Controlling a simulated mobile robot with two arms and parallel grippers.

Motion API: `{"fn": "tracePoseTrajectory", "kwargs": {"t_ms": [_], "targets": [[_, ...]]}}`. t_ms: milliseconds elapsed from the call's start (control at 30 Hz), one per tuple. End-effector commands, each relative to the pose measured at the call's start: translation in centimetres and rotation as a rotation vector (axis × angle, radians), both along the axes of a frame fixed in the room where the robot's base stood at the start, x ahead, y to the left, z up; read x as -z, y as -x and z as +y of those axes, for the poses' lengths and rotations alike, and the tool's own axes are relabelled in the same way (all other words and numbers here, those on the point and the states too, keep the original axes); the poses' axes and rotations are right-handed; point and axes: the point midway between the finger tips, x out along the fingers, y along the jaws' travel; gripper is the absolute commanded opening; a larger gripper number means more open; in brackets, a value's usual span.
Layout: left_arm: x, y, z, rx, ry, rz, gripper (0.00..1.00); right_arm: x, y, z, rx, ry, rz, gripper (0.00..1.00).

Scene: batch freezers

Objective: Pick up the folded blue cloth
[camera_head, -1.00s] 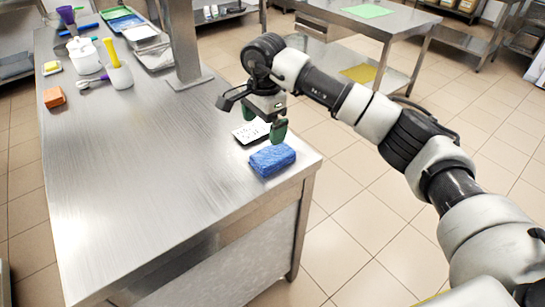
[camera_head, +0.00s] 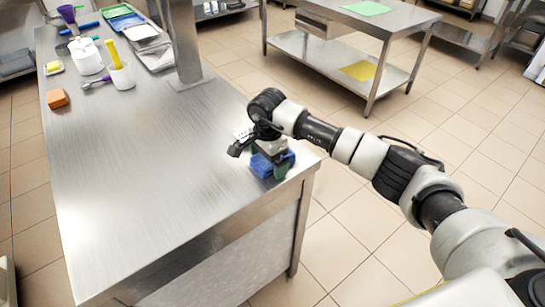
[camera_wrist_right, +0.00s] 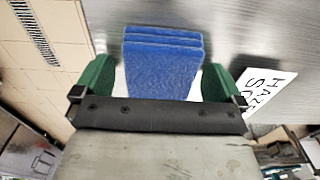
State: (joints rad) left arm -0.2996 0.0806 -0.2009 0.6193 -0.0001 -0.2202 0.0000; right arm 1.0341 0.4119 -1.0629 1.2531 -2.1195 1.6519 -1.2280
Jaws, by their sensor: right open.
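The folded blue cloth (camera_head: 262,166) lies on the metal table near its right corner, partly hidden by my right gripper in the head view. It also shows in the right wrist view (camera_wrist_right: 162,65), as a stack of blue layers between the green fingers. My right gripper (camera_head: 272,165) is low over the cloth, with its fingers open on either side of it. In the wrist view the right gripper's (camera_wrist_right: 160,85) fingers stand apart, with a gap beside the cloth on each side. My left gripper is not in view.
A white printed card (camera_wrist_right: 269,97) lies beside the cloth. A metal post (camera_head: 185,45) stands on the table (camera_head: 150,180). An orange block (camera_head: 57,97), white containers (camera_head: 121,76) and trays are at the far left. The table's middle is clear.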

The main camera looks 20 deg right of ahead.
Motion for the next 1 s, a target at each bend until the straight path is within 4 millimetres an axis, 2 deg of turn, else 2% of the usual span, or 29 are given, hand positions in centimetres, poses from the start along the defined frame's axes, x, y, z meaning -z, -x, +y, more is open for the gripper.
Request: {"fn": "tracePoseTrajectory", "kwargs": {"t_ms": [133, 467, 767, 867, 1000], "targets": [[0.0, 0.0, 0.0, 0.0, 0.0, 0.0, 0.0, 0.0, 0.0, 0.0, 0.0, 0.0, 0.0, 0.98], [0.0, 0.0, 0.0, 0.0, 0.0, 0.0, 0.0, 0.0, 0.0, 0.0, 0.0, 0.0, -0.001, 0.49], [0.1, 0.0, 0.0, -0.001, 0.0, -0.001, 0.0, -0.3, -0.1, 0.0, 0.001, -0.001, -0.002, 0.48], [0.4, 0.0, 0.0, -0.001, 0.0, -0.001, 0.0, -0.9, -0.1, 0.0, 0.001, 0.0, -0.003, 0.48], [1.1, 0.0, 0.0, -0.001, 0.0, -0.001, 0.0, -2.7, -0.1, 0.0, -0.001, 0.0, -0.005, 0.48]]}}
